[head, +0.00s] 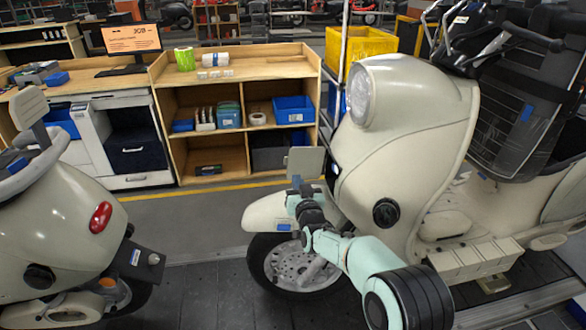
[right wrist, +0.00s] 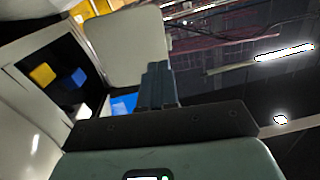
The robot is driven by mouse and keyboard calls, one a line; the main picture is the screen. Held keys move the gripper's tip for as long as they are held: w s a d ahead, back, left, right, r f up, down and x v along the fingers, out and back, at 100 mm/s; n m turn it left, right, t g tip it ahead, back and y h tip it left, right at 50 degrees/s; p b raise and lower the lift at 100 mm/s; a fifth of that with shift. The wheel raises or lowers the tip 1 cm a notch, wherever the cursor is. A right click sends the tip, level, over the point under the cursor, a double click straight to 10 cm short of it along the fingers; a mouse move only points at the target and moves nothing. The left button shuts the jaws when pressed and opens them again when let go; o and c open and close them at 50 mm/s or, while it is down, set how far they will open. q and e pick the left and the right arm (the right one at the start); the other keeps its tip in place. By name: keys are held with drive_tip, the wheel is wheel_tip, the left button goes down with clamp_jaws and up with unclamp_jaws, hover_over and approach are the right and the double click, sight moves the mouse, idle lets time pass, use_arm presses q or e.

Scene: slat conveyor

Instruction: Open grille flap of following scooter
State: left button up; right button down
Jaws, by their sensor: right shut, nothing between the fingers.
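The following scooter (head: 400,130) is the cream one at the right, its front facing left. Its grille flap (head: 305,163) is a small pale panel that stands out from the scooter's front, above the front fender. In the right wrist view the flap (right wrist: 130,48) is swung out beside a dark opening (right wrist: 50,65) with yellow and blue items inside. My right gripper (head: 296,184) is at the flap's lower edge. Its blue-grey fingers (right wrist: 158,85) are shut with nothing between them and overlap the flap's edge; I cannot tell whether they touch it. My left gripper is out of view.
Another cream scooter (head: 60,230) stands at the left, with dark conveyor floor (head: 205,290) between the two. A wooden shelf bench (head: 240,75) with bins and a monitor (head: 132,40) stands behind. A yellow crate (head: 368,45) is at the back.

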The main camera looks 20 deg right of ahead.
sight(291, 165)
drive_tip(key=p+x, duration=0.2)
drive_tip(key=x, duration=0.4)
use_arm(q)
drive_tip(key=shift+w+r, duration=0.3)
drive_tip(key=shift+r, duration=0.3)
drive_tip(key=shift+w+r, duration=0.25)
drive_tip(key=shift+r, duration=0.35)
use_arm(e)
drive_tip(key=shift+s, duration=0.1)
